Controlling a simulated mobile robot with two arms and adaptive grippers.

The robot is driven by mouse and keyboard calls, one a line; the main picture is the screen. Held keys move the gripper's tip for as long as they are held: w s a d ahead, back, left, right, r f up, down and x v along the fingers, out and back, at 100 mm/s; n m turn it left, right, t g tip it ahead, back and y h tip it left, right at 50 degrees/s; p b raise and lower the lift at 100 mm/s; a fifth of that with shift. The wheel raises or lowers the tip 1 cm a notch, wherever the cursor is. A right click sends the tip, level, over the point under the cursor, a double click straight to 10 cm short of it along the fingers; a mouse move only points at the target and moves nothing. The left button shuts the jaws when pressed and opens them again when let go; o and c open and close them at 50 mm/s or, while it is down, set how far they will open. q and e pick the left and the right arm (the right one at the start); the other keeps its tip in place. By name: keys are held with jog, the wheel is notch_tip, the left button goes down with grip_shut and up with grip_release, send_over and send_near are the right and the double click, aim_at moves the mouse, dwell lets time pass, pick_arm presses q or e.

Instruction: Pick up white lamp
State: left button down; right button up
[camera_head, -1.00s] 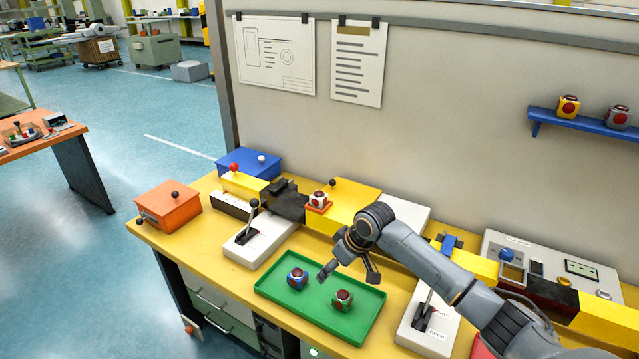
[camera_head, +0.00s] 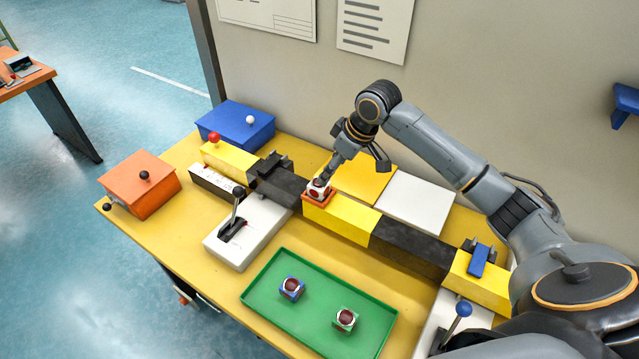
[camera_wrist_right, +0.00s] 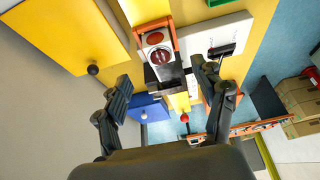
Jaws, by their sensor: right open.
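The white lamp (camera_head: 319,188), a small white cube with dark red round faces, sits in an orange holder (camera_head: 315,203) on the long yellow and black beam. My right gripper (camera_head: 352,170) is open, just above and beside the lamp, with one finger very close to it. In the right wrist view the lamp (camera_wrist_right: 157,48) lies ahead of the open fingers (camera_wrist_right: 162,78), and nothing is held. Whether a finger touches the lamp I cannot tell. My left gripper is not in view.
A green tray (camera_head: 262,312) holds a blue lamp (camera_head: 291,288) and a green-and-white lamp (camera_head: 345,320). Blue (camera_head: 236,126) and orange (camera_head: 140,184) boxes stand at the left. A lever base (camera_head: 247,238) is in front of the beam. A wall panel rises behind.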

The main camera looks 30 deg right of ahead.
aim_at(326, 187)
jog(key=x, duration=0.3)
jog(key=shift+r, duration=0.1)
jog(key=shift+p+x, duration=0.65)
jog(key=shift+x, duration=0.4)
jog(key=p+x, duration=0.1)
jog(key=x, duration=0.2)
jog(key=shift+w, duration=0.3)
jog(key=shift+w+a+f, duration=0.1)
jog(key=shift+w+f, duration=0.05)
jog(key=shift+f, duration=0.45)
jog(key=c, duration=1.2)
jog(key=shift+r, duration=0.1)
jog(key=shift+c, duration=0.9)
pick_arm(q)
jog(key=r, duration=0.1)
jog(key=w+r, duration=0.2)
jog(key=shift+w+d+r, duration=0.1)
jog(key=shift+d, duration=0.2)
